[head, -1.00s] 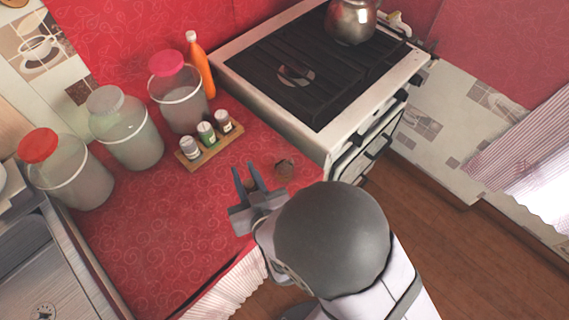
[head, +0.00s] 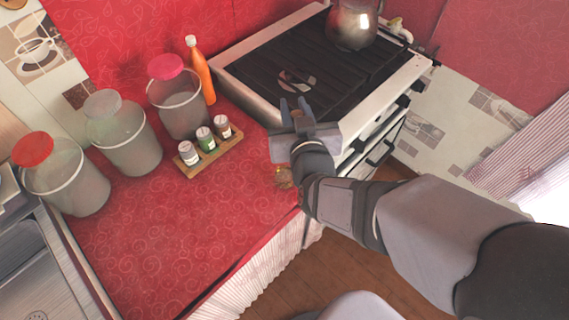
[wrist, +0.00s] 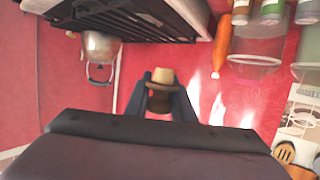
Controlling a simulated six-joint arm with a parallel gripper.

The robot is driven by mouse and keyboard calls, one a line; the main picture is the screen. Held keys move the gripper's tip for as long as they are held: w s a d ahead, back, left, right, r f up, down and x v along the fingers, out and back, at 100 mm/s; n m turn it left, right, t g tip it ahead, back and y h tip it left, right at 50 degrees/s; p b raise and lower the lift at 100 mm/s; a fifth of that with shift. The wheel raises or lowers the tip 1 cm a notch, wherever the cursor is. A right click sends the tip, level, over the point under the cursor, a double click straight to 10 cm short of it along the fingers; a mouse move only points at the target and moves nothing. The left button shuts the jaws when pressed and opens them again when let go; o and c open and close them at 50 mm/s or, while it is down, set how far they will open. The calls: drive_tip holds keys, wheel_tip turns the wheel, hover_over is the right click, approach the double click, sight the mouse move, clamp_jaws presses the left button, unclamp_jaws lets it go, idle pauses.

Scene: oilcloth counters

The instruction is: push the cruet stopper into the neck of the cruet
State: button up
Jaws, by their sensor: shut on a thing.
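My gripper (head: 297,110) is over the right edge of the red counter beside the stove, fingers pointing away toward the wall. In the wrist view it is shut on the cruet stopper (wrist: 160,102), which has a pale tan end and a brown body between the two fingers. In the head view the stopper is hard to make out. A small brownish thing, which looks like the cruet (head: 283,179), stands on the counter just below my gripper in the picture. My wrist partly hides it, and its neck cannot be made out clearly. The stopper is apart from it.
A wooden rack (head: 211,158) with three small jars stands left of my gripper. Several large lidded jars and an orange bottle (head: 199,70) line the back. The stove (head: 310,65) with a kettle (head: 352,24) is close on the right. The front counter (head: 170,235) is clear.

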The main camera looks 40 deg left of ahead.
sight(284, 171)
wheel_tip(284, 171, down, 13)
drive_tip(key=s+a+n+g+y, duration=0.1)
drive_tip(key=s+a, duration=0.1)
drive_tip(key=shift+s+n+g+p, duration=0.2)
drive_tip(key=shift+n+g+p, duration=0.1)
drive_tip(key=shift+g+p, duration=0.1)
idle(0.9)
drive_tip(key=shift+f, duration=0.15)
drive_tip(key=shift+f, duration=0.15)
drive_tip(key=o, duration=1)
drive_tip(key=shift+d+r, duration=0.1)
drive_tip(key=shift+r, duration=0.15)
